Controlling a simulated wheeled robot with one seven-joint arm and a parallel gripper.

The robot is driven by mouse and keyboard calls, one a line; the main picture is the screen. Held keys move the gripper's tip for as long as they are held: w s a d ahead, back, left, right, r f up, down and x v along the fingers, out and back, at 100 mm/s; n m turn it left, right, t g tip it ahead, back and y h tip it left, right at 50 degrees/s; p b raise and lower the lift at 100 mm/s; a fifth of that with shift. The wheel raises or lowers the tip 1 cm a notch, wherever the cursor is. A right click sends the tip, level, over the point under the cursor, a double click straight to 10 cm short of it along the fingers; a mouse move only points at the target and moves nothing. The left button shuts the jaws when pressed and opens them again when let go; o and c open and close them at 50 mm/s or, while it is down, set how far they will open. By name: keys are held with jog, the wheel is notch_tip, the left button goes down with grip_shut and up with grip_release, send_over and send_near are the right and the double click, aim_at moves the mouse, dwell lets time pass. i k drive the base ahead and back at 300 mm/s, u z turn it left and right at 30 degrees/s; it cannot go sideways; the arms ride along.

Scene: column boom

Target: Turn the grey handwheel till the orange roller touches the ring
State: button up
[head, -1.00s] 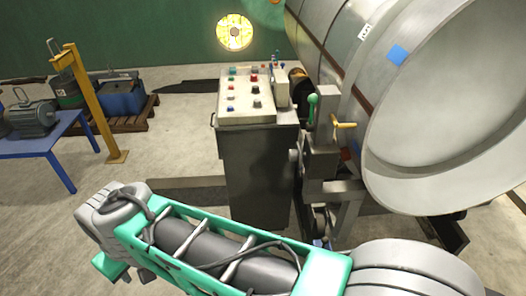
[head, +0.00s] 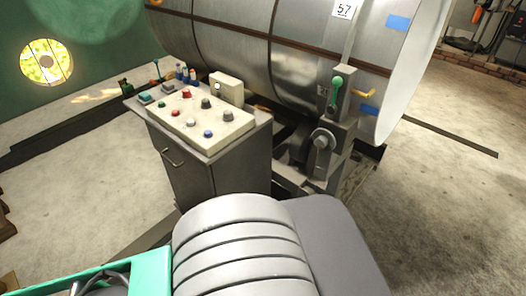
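A grey round part that looks like the handwheel (head: 322,144) sits low on the front of a grey metal stand beside the big steel drum (head: 235,45). Brown bands run around the drum; I cannot tell whether one of them, such as the band (head: 300,85), is the ring. I cannot make out the orange roller. My gripper is out of view; only my arm shows, in the foreground.
A control cabinet (head: 205,165) with a sloped panel of several coloured knobs stands left of the stand. The drum's wide pale end flares at upper right. Dark rails lie on the floor under the drum. Open concrete floor (head: 450,200) lies at right.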

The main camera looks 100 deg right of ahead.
aim_at(324, 140)
jog(key=z, duration=0.05)
jog(key=i, duration=0.4)
jog(key=z, duration=3.05)
